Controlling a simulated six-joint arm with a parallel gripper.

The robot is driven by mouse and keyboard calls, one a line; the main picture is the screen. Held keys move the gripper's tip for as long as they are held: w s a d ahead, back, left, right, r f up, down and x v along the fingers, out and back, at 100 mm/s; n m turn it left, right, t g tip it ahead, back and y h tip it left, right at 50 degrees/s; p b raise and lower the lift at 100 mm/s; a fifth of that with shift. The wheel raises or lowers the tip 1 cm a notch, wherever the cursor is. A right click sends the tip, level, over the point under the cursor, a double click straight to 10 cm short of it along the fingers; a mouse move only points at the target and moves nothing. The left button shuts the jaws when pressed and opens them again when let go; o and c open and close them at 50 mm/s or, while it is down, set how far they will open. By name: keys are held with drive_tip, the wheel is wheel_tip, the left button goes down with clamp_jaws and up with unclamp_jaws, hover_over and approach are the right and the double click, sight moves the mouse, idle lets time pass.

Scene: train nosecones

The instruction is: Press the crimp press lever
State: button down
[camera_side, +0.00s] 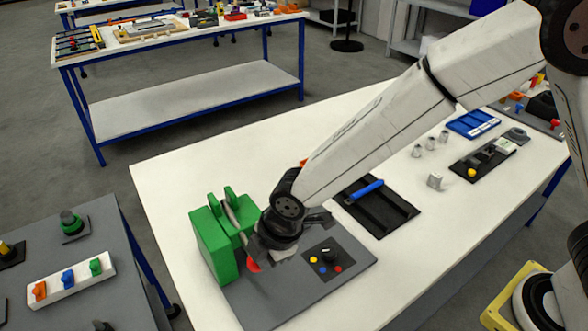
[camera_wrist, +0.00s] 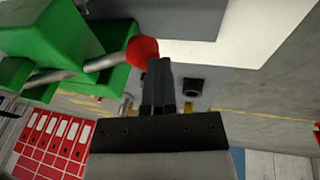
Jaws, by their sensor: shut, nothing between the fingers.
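The crimp press is a green block (camera_side: 213,248) with upright green cheeks, at the left end of a grey base plate (camera_side: 348,272). Its lever is a grey rod with a red ball knob (camera_side: 253,265), partly hidden behind my gripper in the side view. In the wrist view, the rod (camera_wrist: 105,62) runs out of the green body (camera_wrist: 65,40) to the red knob (camera_wrist: 142,51). My gripper (camera_wrist: 160,68) is shut and empty, its fingertips just right of the knob; I cannot tell whether they touch. In the side view my gripper (camera_side: 270,252) is at the press's right side.
A black panel (camera_side: 325,250) with a dark knob and coloured buttons sits on the base plate, right of my gripper. A black tray (camera_side: 385,215) with a blue-handled tool (camera_side: 365,190) lies behind. The white table (camera_side: 170,178) is clear behind the press.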

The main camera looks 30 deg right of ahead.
drive_tip(key=shift+s+d+f, duration=0.1)
drive_tip(key=shift+s+f, duration=0.15)
drive_tip(key=shift+f, duration=0.15)
drive_tip(key=s+d+r, duration=0.2)
drive_tip(key=s+r, duration=0.6)
drive_tip(key=r, duration=0.3)
drive_tip(key=shift+d+r, duration=0.25)
drive_tip(key=shift+r, duration=0.05)
drive_tip(key=shift+d, duration=0.1)
idle(0.7)
drive_tip(key=d+f+m+h, duration=0.1)
drive_tip(key=d+f+m, duration=0.2)
drive_tip(key=d+m, duration=0.6)
drive_tip(key=d+f+m+h, duration=0.1)
drive_tip(key=d+f+m, duration=0.3)
drive_tip(key=d+m, duration=0.5)
drive_tip(key=d, duration=0.8)
drive_tip(key=shift+w+d, duration=0.2)
drive_tip(key=shift+d, duration=0.05)
